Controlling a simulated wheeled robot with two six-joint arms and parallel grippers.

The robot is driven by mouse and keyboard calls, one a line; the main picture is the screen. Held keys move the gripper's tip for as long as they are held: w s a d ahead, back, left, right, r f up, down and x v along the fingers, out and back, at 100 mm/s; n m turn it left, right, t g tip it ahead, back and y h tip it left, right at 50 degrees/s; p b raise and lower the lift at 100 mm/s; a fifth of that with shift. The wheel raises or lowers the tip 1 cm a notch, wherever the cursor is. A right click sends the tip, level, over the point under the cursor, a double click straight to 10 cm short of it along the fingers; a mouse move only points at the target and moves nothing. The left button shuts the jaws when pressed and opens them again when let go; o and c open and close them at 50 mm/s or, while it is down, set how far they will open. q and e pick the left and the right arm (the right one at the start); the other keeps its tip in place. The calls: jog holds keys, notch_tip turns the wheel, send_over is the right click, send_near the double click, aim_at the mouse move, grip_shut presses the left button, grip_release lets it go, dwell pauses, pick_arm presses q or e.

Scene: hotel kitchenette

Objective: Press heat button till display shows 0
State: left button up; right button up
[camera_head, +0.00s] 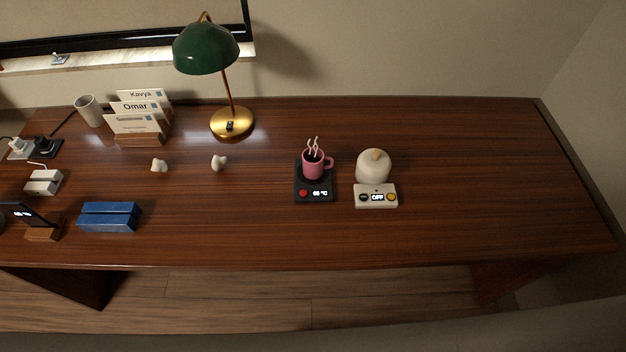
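A dark mug warmer (300,186) stands on the right half of the desk. Its front has a red round button (303,193) and a small lit display (320,193) that seems to read 65 °C. A pink mug (313,169) with steam marks above it sits on the warmer. To its right is a cream device (375,203) with a display (377,197) reading OFF, between a dark button (363,197) and a yellow button (391,197). A cream dome (374,168) sits behind its panel. Labels on the buttons are too small to read. Neither gripper is in view.
A green lamp (205,50) with a brass base, name cards (137,120) and a white cup (89,111) stand at the back left. A blue block (108,216) and a small screen on a wooden stand (43,232) are front left. The desk's right end is clear.

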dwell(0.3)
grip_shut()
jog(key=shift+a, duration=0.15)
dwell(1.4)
